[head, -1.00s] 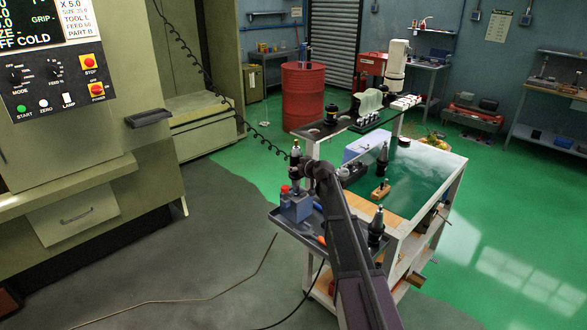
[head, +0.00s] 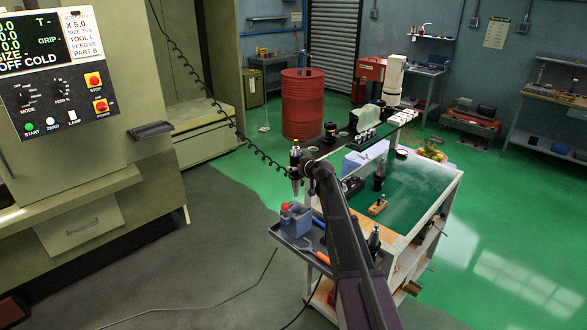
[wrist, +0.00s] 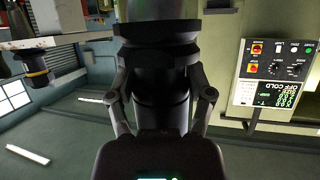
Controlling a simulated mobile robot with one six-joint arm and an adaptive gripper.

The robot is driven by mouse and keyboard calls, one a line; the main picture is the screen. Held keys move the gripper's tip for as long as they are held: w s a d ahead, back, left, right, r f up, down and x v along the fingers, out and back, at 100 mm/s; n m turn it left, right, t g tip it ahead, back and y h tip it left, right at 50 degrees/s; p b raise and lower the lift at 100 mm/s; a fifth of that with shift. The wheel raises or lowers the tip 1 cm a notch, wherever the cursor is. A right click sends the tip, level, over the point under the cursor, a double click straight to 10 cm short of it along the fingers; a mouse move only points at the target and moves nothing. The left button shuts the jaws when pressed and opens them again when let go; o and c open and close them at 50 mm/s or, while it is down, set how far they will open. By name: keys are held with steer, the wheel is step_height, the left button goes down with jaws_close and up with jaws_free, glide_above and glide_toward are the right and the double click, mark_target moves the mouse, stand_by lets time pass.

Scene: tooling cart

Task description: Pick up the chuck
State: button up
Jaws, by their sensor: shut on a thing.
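The chuck (head: 296,184) is a dark tool holder with a paler tapered lower end. In the head view it hangs upright above the blue block (head: 295,219) on the cart's side tray, with a small gap below its tip. My gripper (head: 298,165) is shut around its upper part at the end of my arm. In the wrist view the chuck's black ringed body (wrist: 160,65) fills the middle, and the fingers of my gripper (wrist: 162,100) press it from both sides.
The grey side tray (head: 293,242) also holds an orange-handled tool (head: 321,256). Another tool holder (head: 374,240) stands by my arm, and one (head: 379,178) stands on the green cart top (head: 415,190). A coiled cable (head: 200,83) hangs behind. The machine panel (head: 60,75) is at left.

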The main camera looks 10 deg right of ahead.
steer(key=shift+r+p, duration=0.3)
steer(key=shift+r, duration=0.25)
stand_by(0.9)
steer(key=shift+f, duration=0.1)
steer(key=shift+f+b, duration=1.35)
steer(key=shift+b, duration=0.05)
steer(key=shift+d, duration=0.1)
